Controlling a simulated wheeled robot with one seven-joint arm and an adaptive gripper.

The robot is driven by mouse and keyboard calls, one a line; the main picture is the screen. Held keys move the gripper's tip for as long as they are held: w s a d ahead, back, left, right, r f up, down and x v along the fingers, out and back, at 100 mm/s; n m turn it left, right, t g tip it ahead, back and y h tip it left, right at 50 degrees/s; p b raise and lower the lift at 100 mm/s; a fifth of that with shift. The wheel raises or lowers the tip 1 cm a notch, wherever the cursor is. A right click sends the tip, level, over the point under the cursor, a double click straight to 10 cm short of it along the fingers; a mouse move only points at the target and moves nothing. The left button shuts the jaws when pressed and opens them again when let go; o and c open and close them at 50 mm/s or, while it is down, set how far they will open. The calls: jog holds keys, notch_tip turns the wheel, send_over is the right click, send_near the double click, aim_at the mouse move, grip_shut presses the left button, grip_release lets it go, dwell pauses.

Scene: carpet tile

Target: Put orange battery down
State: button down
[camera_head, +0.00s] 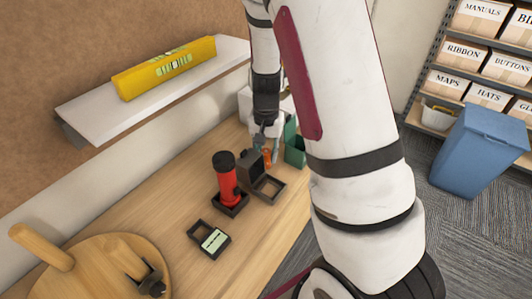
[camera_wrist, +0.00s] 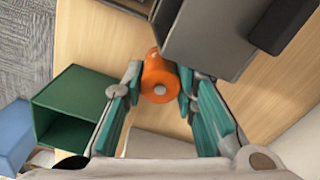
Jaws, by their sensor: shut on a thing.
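The orange battery (camera_wrist: 157,72) is between the teal fingers of my gripper (camera_wrist: 158,88) in the wrist view, with its round end and pale terminal facing the camera. My gripper is shut on it. In the head view the battery (camera_head: 267,158) is a small orange shape below my gripper (camera_head: 266,147), over the wooden table (camera_head: 180,185). It is beside a dark grey open box (camera_head: 250,163). I cannot tell whether the battery touches the table.
A green open box (camera_head: 294,150) stands close by on the right. A red flashlight (camera_head: 228,180) stands upright in a dark holder. A blue bin (camera_head: 482,150) stands on the floor.

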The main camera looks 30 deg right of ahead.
jog(key=shift+f, duration=0.15)
jog(key=c, duration=1.6)
grip_release()
jog(key=shift+o, duration=0.2)
